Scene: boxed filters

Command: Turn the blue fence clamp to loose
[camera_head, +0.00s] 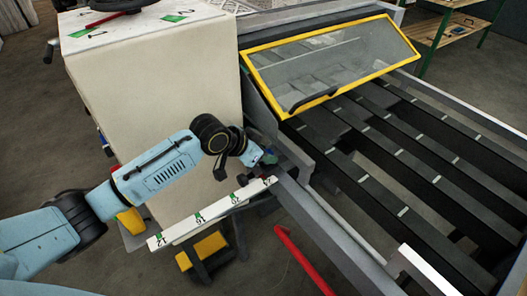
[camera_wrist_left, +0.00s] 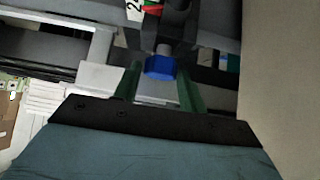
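The blue fence clamp (camera_wrist_left: 160,67) shows in the left wrist view as a faceted blue knob under a dark grey block. My left gripper (camera_wrist_left: 159,88) has its two green fingers apart, one on each side of the clamp in the picture. I cannot tell whether either finger touches it. In the head view my left gripper (camera_head: 266,160) is small and dark at the end of the pale blue arm, beside the machine's front rail. There the clamp cannot be made out clearly. My right gripper is not in view.
A cream cabinet (camera_head: 155,90) stands close behind my left arm. A numbered white rail (camera_head: 212,212) lies just below the gripper. The yellow-framed window (camera_head: 330,65) and dark slatted bed (camera_head: 400,150) are to the right. A red bar (camera_head: 303,260) is in front.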

